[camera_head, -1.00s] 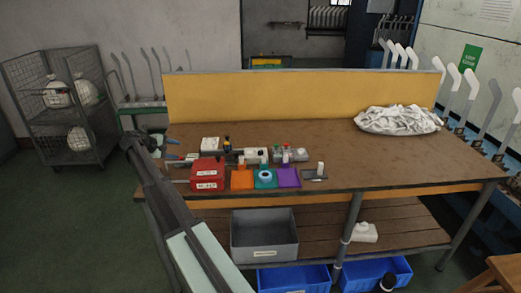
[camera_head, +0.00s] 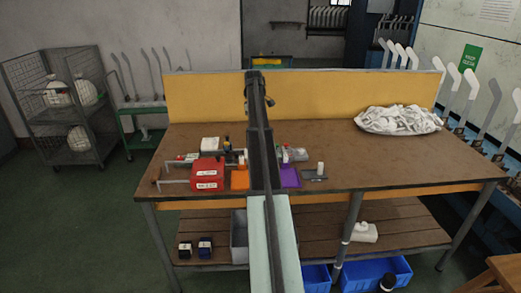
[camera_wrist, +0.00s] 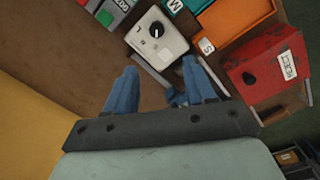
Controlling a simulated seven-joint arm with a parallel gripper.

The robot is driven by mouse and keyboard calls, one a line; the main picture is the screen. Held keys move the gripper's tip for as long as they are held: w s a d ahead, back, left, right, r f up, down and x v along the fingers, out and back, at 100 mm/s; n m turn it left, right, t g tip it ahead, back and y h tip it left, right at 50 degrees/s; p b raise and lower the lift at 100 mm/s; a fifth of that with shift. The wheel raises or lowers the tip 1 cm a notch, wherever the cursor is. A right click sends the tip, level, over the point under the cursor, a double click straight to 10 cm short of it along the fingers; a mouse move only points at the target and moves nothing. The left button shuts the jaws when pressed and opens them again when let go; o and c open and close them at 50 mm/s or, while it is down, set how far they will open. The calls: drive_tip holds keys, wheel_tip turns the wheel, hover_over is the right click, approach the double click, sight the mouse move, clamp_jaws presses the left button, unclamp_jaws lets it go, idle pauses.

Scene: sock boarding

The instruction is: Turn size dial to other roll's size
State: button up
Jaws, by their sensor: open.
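A white box with a black round dial (camera_wrist: 156,29) and markings around it shows in the wrist view. A red box (camera_wrist: 272,70) with a dark knob (camera_wrist: 249,78) and a white label stands to its right. It also shows in the head view (camera_head: 206,174). My gripper (camera_wrist: 160,66) is open. Its two blue fingers point towards the white box and look apart from it. Something small and bluish shows between the fingers; I cannot tell what. In the head view my arm hides the gripper and probably most of the white dial box. I cannot make out any roll now.
An orange tray (camera_wrist: 236,22) with an S tag (camera_wrist: 206,46) lies beside the white box. A purple tray (camera_head: 289,177) is right of my arm. Thin metal bars (camera_wrist: 150,75) lie near the fingers. A yellow panel (camera_head: 350,95) closes the table's back. White cloth (camera_head: 398,120) lies right.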

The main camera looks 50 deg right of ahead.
drive_tip(key=shift+y, duration=0.3)
drive_tip(key=f, duration=0.4)
drive_tip(key=s+d+f, duration=0.1)
drive_tip(key=f, duration=0.8)
drive_tip(key=shift+s+d, duration=0.15)
drive_tip(key=shift+s, duration=0.05)
clamp_jaws()
